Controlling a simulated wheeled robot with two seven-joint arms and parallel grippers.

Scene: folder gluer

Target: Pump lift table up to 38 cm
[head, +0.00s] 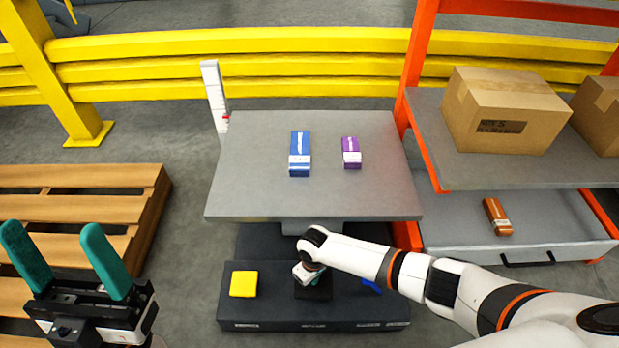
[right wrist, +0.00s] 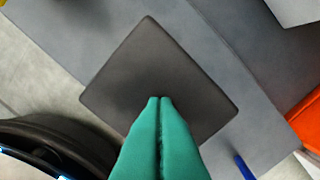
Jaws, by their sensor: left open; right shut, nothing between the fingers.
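The lift table's grey top (head: 250,190) stands level above its dark base (head: 260,318) in the head view. A white upright scale (head: 214,90) with a red mark stands behind its left edge; its figures are too small to read. My right gripper (head: 312,278) is at the base's front, over a black square pad, which fills the middle of the right wrist view (right wrist: 160,60). Its green fingers (right wrist: 160,100) are shut and empty; whether they touch the pad I cannot tell. My left gripper (head: 55,242) is open and empty at the left.
A yellow pad (head: 243,284) and a blue piece (head: 371,286) are on the base. A blue box (head: 300,153) and a purple box (head: 351,152) lie on the top. A wooden pallet (head: 140,177) is left; an orange rack (head: 417,60) with cartons is right.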

